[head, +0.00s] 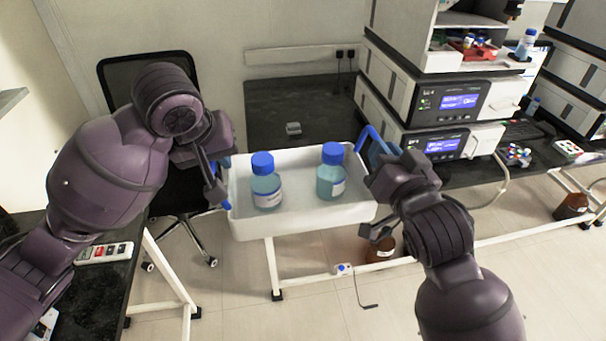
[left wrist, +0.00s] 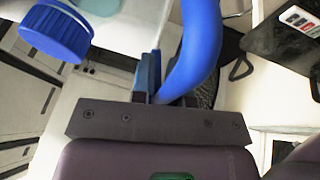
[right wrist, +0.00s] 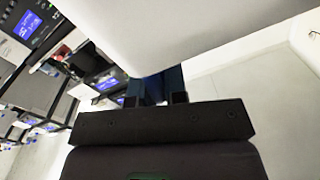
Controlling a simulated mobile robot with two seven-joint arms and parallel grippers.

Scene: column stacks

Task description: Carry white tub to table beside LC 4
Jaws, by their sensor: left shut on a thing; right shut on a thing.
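The white tub (head: 300,225) is held between my two grippers in the head view, in front of the dark table (head: 300,103) beside the LC 4 stack (head: 455,103). Two bottles with blue caps, a left one (head: 265,183) and a right one (head: 331,173), stand upright in it. My left gripper (head: 222,190) is shut on the tub's left blue handle, which shows large in the left wrist view (left wrist: 196,50). My right gripper (head: 376,180) is shut at the tub's right blue handle (head: 371,138). The tub wall (right wrist: 190,35) fills the top of the right wrist view and hides most of the grasp.
A small grey object (head: 293,128) lies on the table; the surface around it is clear. A black office chair (head: 150,70) stands at the left. A brown bottle (head: 381,248) stands on the floor below. A dark bench (head: 90,290) is at lower left.

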